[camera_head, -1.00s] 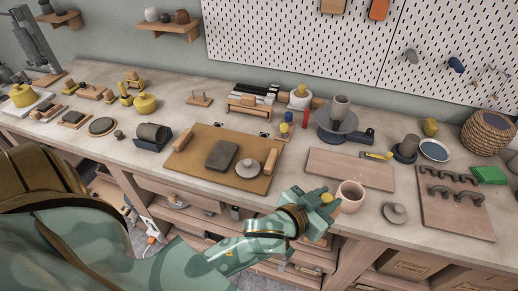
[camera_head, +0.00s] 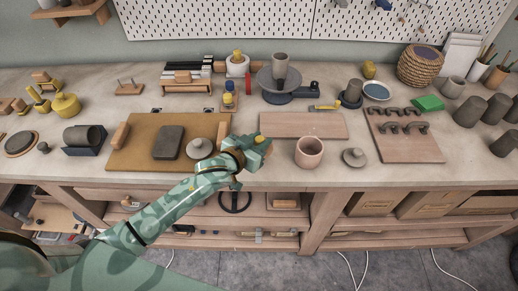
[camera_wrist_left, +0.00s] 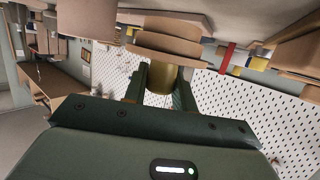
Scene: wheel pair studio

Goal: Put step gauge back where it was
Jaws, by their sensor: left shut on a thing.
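My left gripper (camera_head: 252,145) is over the front of the bench, between the tan board (camera_head: 118,165) and the pink cup (camera_head: 309,152). In the left wrist view its two fingers (camera_wrist_left: 162,84) are shut on the brass-coloured stem of a brown piece with stepped round layers, which I take to be the step gauge (camera_wrist_left: 160,42). In the head view only a small yellow and brown part of it shows at the fingertips; the hand hides the rest. My right gripper is in neither view.
A grey slab (camera_head: 168,142) and a lidded grey knob piece (camera_head: 201,148) lie on the tan board. A bare wooden board (camera_head: 303,125) lies behind the cup. A small grey lid (camera_head: 354,157) sits right of the cup. A turntable with a grey pot (camera_head: 280,68) stands farther back.

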